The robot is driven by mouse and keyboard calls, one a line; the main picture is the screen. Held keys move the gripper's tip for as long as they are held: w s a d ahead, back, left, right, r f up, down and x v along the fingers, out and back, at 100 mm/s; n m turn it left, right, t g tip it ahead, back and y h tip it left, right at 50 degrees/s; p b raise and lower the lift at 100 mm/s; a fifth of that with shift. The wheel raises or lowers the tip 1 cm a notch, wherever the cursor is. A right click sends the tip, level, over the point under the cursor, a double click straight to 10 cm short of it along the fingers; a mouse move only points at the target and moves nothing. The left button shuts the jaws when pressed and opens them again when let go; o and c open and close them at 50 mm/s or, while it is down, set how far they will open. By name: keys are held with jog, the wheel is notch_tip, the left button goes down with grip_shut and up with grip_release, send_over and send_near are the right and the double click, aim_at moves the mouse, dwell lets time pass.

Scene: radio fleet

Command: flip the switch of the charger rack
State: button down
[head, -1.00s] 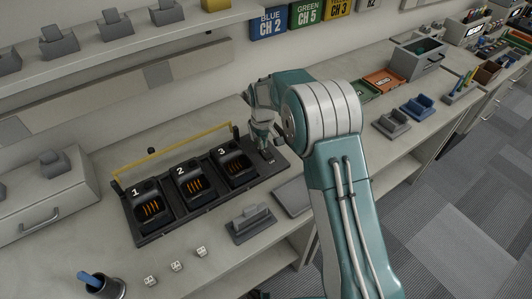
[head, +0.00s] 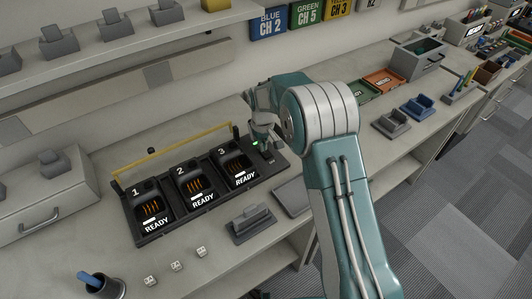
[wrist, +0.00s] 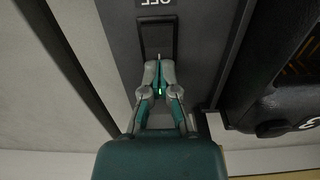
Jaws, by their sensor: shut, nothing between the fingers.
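The charger rack (head: 163,222) is a dark tray on the counter with three bays numbered 1, 2 and 3, each showing a lit READY label. A small green light (head: 256,143) glows at its right end, beside my gripper (head: 268,148). In the wrist view, the switch (wrist: 157,40) is a black framed slot on the dark panel, with an upside-down OFF label (wrist: 156,3) above it. My gripper (wrist: 158,80) is shut and empty, its tips at the lower part of the switch. The fingers hide that part, so contact cannot be told.
A yellow bar (head: 170,150) runs behind the rack. A grey cradle (head: 251,224) and several small white dice (head: 176,266) lie in front. A cup (head: 106,287) stands at the front left, and a grey drawer box (head: 45,198) at the left.

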jog(key=shift+r, duration=3.55)
jog(key=s+d+r+m+t, duration=0.1)
jog(key=s+d+r+m, duration=0.1)
jog(key=s+d+r, duration=0.45)
jog(key=s+d+r+m+t, duration=0.15)
jog(key=s+d+r, duration=0.25)
jog(key=s+r, duration=0.5)
jog(key=s+d+r+m+t, duration=0.1)
jog(key=s+d, duration=0.2)
jog(key=s, duration=0.6)
jog(key=s+d+r+m+t, duration=0.2)
jog(key=s+d, duration=0.1)
jog(key=s, duration=0.6)
jog(key=shift+s+d+r, duration=0.25)
jog(key=shift+s, duration=0.15)
